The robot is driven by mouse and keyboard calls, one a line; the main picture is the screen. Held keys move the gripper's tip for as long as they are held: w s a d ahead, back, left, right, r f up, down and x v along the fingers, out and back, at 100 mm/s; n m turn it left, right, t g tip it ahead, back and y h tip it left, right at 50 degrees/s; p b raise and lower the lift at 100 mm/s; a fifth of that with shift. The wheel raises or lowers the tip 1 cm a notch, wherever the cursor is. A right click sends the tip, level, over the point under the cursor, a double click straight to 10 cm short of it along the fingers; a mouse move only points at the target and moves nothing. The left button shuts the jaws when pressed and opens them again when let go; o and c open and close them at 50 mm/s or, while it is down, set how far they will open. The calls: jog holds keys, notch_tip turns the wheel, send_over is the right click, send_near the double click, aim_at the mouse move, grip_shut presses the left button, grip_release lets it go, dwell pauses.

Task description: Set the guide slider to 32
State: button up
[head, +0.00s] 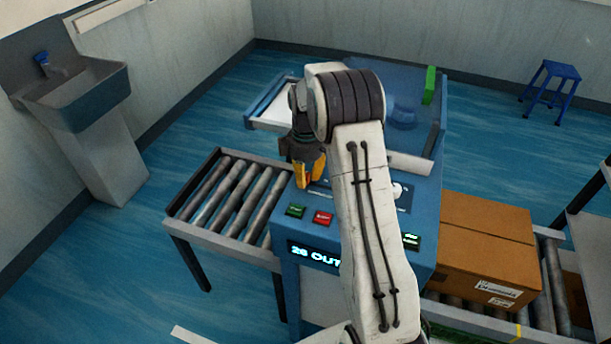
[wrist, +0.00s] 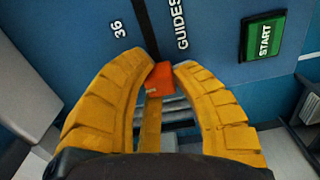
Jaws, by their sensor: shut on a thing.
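My gripper (head: 308,174) reaches down to the top panel of the blue machine (head: 284,262). In the wrist view its yellow fingers (wrist: 160,78) are closed on the small orange-red guide slider knob (wrist: 156,84). A dark slot (wrist: 146,28) runs from the knob across the panel, between the printed "36" (wrist: 120,29) and the word "GUIDES" (wrist: 182,24). Other scale numbers are hidden or out of view, so the knob's exact setting cannot be read. In the head view my arm and gripper cover most of the scale.
A green START button (head: 296,210) and a red button (head: 322,218) sit near the knob. A lit display (head: 314,254) is partly hidden by my arm. A roller conveyor (head: 228,197) stands left; a cardboard box (head: 487,248) stands right.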

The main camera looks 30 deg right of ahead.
jog(key=shift+d, duration=0.1)
grip_shut()
jog(key=s+d+b, duration=0.3)
jog(key=s+d, duration=0.4)
jog(key=shift+s+b, duration=0.15)
jog(key=shift+b, duration=0.2)
jog(key=o, duration=0.9)
grip_release()
jog(key=shift+s+d, duration=0.1)
jog(key=shift+d, duration=0.05)
jog(key=shift+r, duration=0.65)
notch_tip(320, 180, up, 11)
jog(key=shift+f, duration=0.15)
